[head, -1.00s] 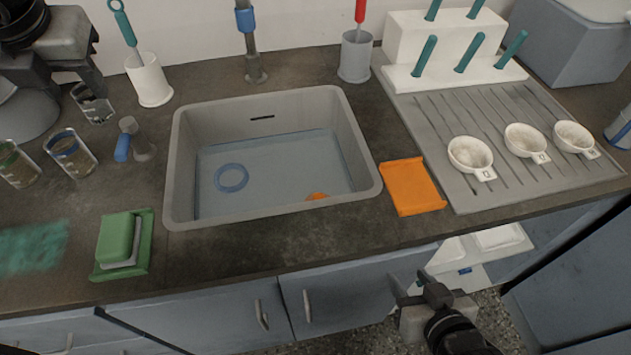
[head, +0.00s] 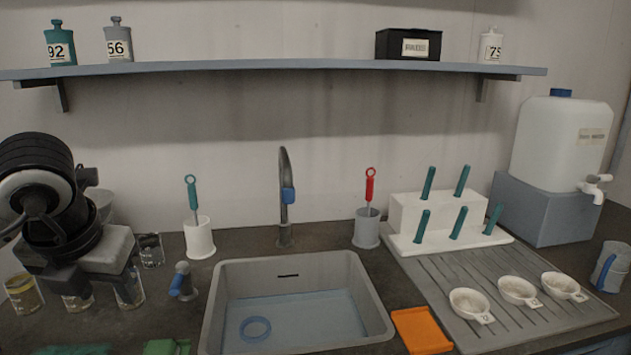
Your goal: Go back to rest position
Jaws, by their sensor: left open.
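My left gripper (head: 96,282) is at the left edge, with its thick black wrist and grey block raised over the left end of the counter. It is open, and its dark fingers point down in front of several glass jars (head: 151,250), partly covering them. I cannot see it holding anything. My right gripper is not in this view.
A grey sink (head: 377,318) with a blue ring (head: 255,328) sits in the middle. A shelf (head: 290,68) spans the wall above. A drain board (head: 440,280) lies right.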

